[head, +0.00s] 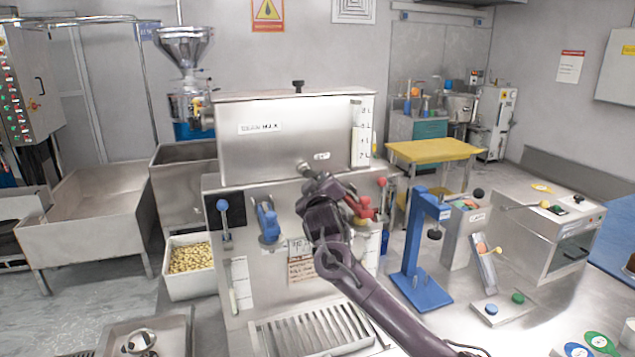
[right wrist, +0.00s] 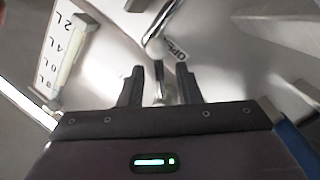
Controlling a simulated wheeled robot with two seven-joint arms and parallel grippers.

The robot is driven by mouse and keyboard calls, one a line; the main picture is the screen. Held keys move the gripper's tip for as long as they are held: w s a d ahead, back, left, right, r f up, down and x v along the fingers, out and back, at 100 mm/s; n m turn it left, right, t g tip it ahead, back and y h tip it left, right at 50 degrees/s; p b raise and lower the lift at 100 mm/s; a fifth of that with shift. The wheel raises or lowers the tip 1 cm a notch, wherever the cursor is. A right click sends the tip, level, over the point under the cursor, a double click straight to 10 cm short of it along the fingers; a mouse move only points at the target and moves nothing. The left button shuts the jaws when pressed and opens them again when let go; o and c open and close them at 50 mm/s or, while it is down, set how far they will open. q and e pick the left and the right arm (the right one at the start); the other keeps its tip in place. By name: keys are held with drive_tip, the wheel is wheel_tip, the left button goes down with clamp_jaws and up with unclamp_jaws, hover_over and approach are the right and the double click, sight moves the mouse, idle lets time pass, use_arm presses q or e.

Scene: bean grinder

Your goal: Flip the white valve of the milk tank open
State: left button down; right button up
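The milk tank (head: 290,140) is a steel box with a level scale on its right side, on top of the machine. My right gripper (head: 312,173) is in front of the tank's lower front, just under a small label. In the right wrist view my right gripper (right wrist: 162,85) is open, its two dark fingers apart. A pale, shiny lever-like part (right wrist: 158,32), likely the white valve, stands beyond the fingertips beside an "OPEN" label (right wrist: 172,50). A small metal part shows between the fingers; contact cannot be told. The valve is largely hidden in the head view. My left gripper is out of view.
A blue lever (head: 267,222) and a red lever (head: 362,208) sit on the machine front below. A blue stand (head: 411,262) is to the right. A bin of beans (head: 190,260) stands left. A drip grate (head: 315,335) is below.

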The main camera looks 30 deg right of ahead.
clamp_jaws()
drive_tip(key=shift+f, duration=0.1)
idle(0.4)
drive_tip(key=m, duration=0.1)
drive_tip(key=a+m, duration=0.1)
drive_tip(key=m+g+y, duration=0.1)
drive_tip(key=shift+w+a+f+m, duration=0.15)
drive_tip(key=shift+f+m, duration=0.1)
drive_tip(key=shift+m, duration=0.15)
drive_tip(key=shift+w+a+f+m+y+p, duration=0.1)
drive_tip(key=shift+a+m+y+p, duration=0.2)
drive_tip(key=shift+m, duration=0.65)
drive_tip(key=shift+w+a+m+y+p, duration=0.1)
drive_tip(key=shift+a+m+y+p, duration=0.2)
drive_tip(key=shift+m, duration=0.65)
unclamp_jaws()
drive_tip(key=shift+a, duration=0.1)
